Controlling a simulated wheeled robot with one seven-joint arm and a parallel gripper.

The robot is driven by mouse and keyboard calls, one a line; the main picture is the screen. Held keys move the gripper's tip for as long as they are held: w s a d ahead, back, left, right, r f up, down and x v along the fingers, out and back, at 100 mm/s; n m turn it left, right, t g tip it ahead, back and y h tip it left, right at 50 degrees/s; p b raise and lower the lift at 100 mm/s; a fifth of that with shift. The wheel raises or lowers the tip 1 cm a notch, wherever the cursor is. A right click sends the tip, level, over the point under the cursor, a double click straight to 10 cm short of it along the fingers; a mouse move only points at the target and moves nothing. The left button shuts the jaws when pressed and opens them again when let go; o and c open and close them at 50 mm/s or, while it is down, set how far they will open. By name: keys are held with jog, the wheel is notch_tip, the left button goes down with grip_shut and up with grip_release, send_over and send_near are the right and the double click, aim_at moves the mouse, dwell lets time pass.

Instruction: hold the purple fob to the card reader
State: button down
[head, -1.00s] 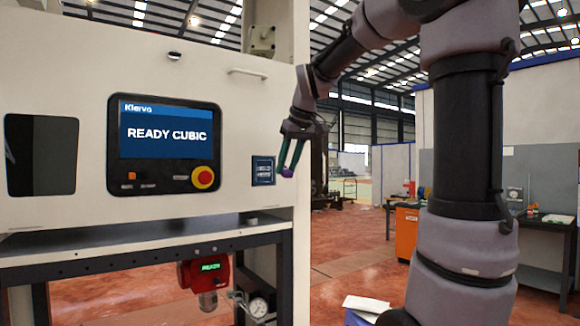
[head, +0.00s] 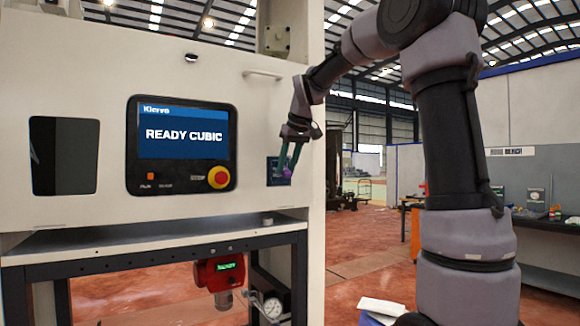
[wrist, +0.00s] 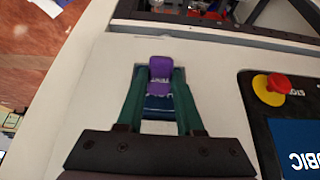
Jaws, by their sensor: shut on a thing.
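The purple fob (wrist: 160,72) is held between the green fingertips of my gripper (wrist: 159,82) in the wrist view. In the head view, the fob (head: 287,173) is a small purple spot at the tips of my gripper (head: 290,158). The card reader (head: 271,172) is a dark panel on the cream machine front, right of the screen. My fingers and the fob overlap its right side in the head view. In the wrist view, the dark blue reader (wrist: 159,103) shows between the fingers, partly covered by the fob. I cannot tell whether the fob touches it.
The machine's screen (head: 181,135) reads "READY CUBIC", with a red emergency knob (head: 219,177) below it. A small grab handle (head: 262,74) juts out above the reader. A shelf (head: 150,239) runs below. Open floor lies right of the machine.

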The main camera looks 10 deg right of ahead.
dwell(0.4)
jog(key=s+d, duration=0.3)
jog(key=s, duration=0.6)
jog(key=shift+s, duration=0.2)
dwell(0.4)
